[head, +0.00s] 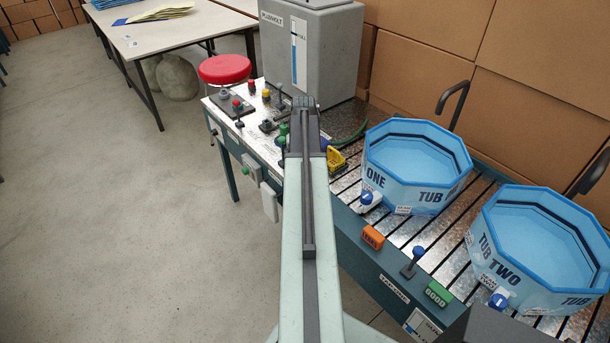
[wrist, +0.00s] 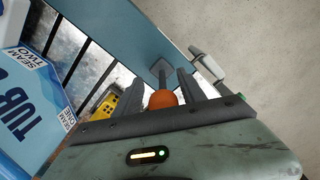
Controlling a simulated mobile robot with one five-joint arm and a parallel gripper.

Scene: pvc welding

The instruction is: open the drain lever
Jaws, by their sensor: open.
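A lever with an orange ball knob (wrist: 162,100) stands between the two dark fingers of my gripper (wrist: 152,84) in the wrist view. Its short stem runs to a grey plate on the blue-green side panel. The fingers are apart, one on each side of the knob; I cannot tell whether either touches it. No label on this lever is readable, so I cannot confirm it is the drain lever. In the head view my arm covers this spot and the fingers are hidden.
Tub one (head: 417,165) and tub two (head: 540,250) stand on the slatted bench, with a blue-knobbed lever (head: 418,252) in front. A yellow part (head: 336,160) lies near my arm. A control panel (head: 250,115) with several knobs is left. The floor is clear.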

